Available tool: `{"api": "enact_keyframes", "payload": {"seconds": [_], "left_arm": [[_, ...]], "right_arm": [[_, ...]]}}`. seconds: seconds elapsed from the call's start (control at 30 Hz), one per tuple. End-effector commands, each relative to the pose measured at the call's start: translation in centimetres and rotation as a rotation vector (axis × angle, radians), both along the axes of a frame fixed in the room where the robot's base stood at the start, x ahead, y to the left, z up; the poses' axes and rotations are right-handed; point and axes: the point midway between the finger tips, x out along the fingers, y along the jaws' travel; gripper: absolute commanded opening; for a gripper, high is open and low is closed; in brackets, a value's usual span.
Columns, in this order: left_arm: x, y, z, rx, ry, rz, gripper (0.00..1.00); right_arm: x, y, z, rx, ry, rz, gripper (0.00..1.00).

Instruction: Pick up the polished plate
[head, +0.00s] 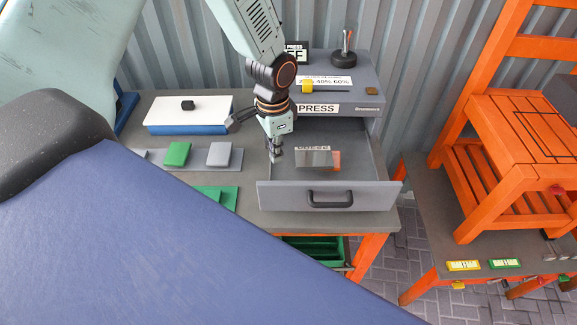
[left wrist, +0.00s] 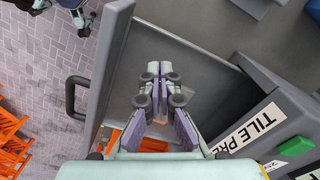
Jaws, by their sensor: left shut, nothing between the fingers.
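A shiny, reflective plate (head: 316,158), which looks like the polished plate, lies in the open grey drawer (head: 362,196) with a small orange patch at its right end. My left gripper (head: 275,153) points down at the drawer's left side, left of the plate and apart from it. It is shut and empty. In the left wrist view my left gripper's fingertips (left wrist: 153,70) meet over the bare drawer floor (left wrist: 185,52). My right gripper is not in view.
The grey press (head: 345,85) stands above the drawer's back. The drawer front has a black handle (head: 330,199). Left on the table are a white and blue box (head: 188,112) and a green tile (head: 178,153) beside a grey tile (head: 219,154).

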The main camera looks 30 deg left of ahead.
Motion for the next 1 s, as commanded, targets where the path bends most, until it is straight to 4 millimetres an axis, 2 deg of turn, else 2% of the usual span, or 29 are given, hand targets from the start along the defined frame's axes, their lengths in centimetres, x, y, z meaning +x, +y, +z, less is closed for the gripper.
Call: {"api": "enact_keyframes", "payload": {"seconds": [0.43, 0.7, 1.0], "left_arm": [[-0.3, 0.1, -8.0, 0.001, 0.004, -0.002, 0.00], [2.2, -1.3, -7.8, 0.002, 0.000, -0.004, 0.00], [3.1, -1.9, -7.8, -0.001, 0.001, -0.002, 0.00]], "right_arm": [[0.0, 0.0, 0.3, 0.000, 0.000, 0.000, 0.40], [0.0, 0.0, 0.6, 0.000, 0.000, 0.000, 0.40], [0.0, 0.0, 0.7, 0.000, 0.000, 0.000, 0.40]]}}
